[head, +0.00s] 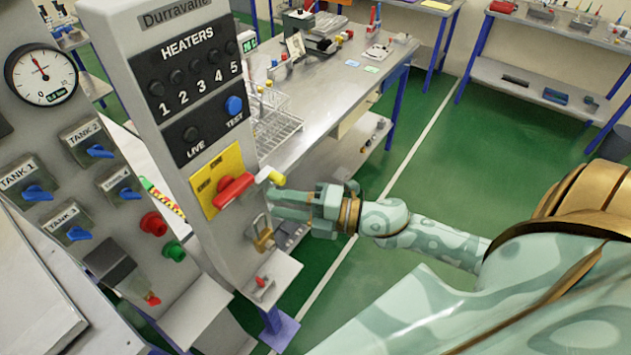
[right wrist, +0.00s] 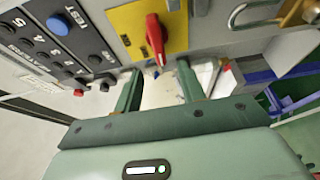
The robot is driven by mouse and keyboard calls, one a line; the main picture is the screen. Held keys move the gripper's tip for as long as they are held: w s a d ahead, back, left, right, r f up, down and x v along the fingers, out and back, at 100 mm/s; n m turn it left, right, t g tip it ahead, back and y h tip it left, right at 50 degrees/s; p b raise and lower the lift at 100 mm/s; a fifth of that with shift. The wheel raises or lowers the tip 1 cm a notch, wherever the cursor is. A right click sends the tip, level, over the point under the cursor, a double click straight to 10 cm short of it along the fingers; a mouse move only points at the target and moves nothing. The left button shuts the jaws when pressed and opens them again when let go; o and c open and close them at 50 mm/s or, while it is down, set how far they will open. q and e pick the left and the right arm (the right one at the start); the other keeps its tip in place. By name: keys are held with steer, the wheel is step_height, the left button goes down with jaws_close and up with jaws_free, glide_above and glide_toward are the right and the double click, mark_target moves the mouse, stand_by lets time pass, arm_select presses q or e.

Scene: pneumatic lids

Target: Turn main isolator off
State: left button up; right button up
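The main isolator is a red rotary handle (head: 232,190) on a yellow plate (head: 207,188), low on the grey heater panel. In the head view the handle slants up to the right. In the right wrist view the red handle (right wrist: 155,38) stands just ahead of my fingers, its lower end near the gap between the fingertips. My right gripper (head: 272,205) is beside the panel's right edge, its fingers pointing at the panel. In the right wrist view its two fingers (right wrist: 159,70) are apart with nothing gripped between them. Contact with the handle cannot be told. My left gripper is out of view.
A brass padlock (head: 263,238) hangs just below the isolator. A blue TEST button (head: 234,105) and black heater knobs sit above. Blue tank valves (head: 38,193) and red and green buttons (head: 174,251) are to the left. A workbench (head: 330,95) stands behind; green floor is clear at right.

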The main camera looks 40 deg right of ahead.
steer(key=b+v, duration=0.1)
steer(key=v, duration=0.5)
steer(key=shift+w+d, duration=0.15)
steer(key=shift+d, duration=0.05)
